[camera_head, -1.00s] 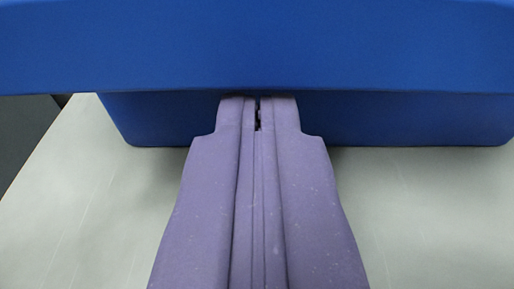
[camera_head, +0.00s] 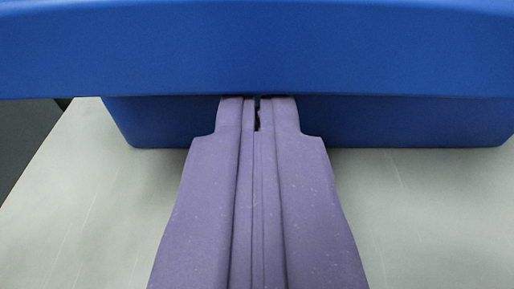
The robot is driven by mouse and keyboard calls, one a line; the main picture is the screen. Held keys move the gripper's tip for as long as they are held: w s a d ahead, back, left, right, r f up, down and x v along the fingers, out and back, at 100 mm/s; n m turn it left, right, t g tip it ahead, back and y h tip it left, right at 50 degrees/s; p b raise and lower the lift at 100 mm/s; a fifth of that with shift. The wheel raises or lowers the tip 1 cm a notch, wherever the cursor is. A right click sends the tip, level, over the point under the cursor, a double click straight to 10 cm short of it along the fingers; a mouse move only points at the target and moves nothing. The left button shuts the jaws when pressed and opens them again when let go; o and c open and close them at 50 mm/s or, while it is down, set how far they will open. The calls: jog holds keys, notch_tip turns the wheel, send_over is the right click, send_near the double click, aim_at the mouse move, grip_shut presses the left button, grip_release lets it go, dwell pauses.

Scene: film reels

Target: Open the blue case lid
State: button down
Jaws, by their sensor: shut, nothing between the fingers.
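The blue case fills the top of the view. Its lid (camera_head: 256,50) is a wide band with an overhanging lower edge. The case body (camera_head: 410,121) shows below it, set back and darker, standing on a pale surface. My purple gripper (camera_head: 258,100) points away from the camera at the middle of the case. It is shut with nothing between the fingers. Its tips reach the lower edge of the lid, and their ends are hidden under it. I cannot tell whether they touch the lid.
The pale grey-green table top (camera_head: 90,215) is clear on both sides of my gripper. Its left edge slants up toward the case, with a dark area (camera_head: 25,140) beyond it.

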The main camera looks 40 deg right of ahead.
notch_tip(320, 180, up, 6)
jog(key=w+p, duration=0.1)
jog(key=p, duration=0.3)
jog(key=shift+w+d, duration=0.15)
jog(key=shift+d, duration=0.3)
jog(key=shift+w+d+r+p, duration=0.25)
jog(key=shift+w+r+p, duration=0.15)
jog(key=shift+r, duration=0.3)
jog(key=shift+w+d+r+p, duration=0.3)
jog(key=shift+r+p, duration=0.2)
jog(key=shift+r, duration=0.15)
jog(key=shift+w+d+r+p, duration=0.3)
jog(key=shift+r+p, duration=0.15)
jog(key=shift+r, duration=0.25)
jog(key=shift+w, duration=0.1)
jog(key=shift+r, duration=0.1)
jog(key=shift+w+d+r+p, duration=0.8)
jog(key=shift+w+d+r, duration=0.35)
jog(key=shift+w+r, duration=0.3)
jog(key=shift+w, duration=0.1)
